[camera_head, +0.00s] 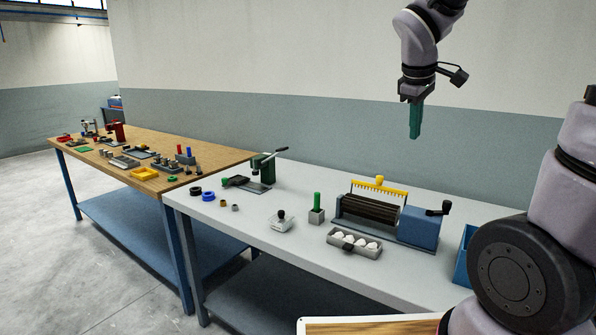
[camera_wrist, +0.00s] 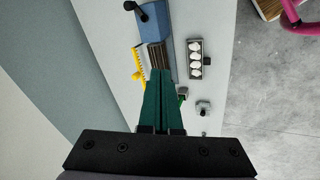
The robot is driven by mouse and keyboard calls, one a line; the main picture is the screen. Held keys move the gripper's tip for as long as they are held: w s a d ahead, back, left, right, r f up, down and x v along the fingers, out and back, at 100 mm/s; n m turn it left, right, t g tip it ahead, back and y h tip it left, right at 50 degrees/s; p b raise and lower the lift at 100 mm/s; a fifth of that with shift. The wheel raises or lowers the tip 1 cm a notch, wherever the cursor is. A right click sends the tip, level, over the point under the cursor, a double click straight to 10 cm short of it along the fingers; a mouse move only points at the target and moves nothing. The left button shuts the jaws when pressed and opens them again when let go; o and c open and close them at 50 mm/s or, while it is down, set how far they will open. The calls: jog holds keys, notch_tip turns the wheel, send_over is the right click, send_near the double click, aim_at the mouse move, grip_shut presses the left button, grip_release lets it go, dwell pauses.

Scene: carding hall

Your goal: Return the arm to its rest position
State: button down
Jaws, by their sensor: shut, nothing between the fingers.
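My gripper (camera_head: 414,134) hangs in the air above the back of the grey bench, high over the carding machine. Its teal fingers point down and are shut with nothing between them. In the wrist view the shut fingers (camera_wrist: 163,75) show over the bench, and they hide part of what lies below. My arm comes in from the top right of the head view, and one of its large joints fills the right side.
The grey bench (camera_head: 250,222) bears a blue drum carder (camera_head: 418,227) with a yellow comb (camera_head: 380,188), a tray of white balls (camera_head: 340,246), a green peg in a block (camera_head: 316,212) and a green lever press (camera_head: 258,172). A wooden bench (camera_head: 215,154) stands left. A wall is behind.

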jog(key=s+a+r+m+t+y, duration=0.1)
jog(key=s+r+m+y, duration=0.1)
jog(key=s+m, duration=0.4)
jog(key=s+a+r+m+t+y, duration=0.1)
jog(key=s+r+m+t+y, duration=0.1)
jog(key=s+m, duration=0.4)
jog(key=shift+s+a+r, duration=0.4)
jog(key=shift+s+r, duration=0.5)
jog(key=shift+s, duration=0.15)
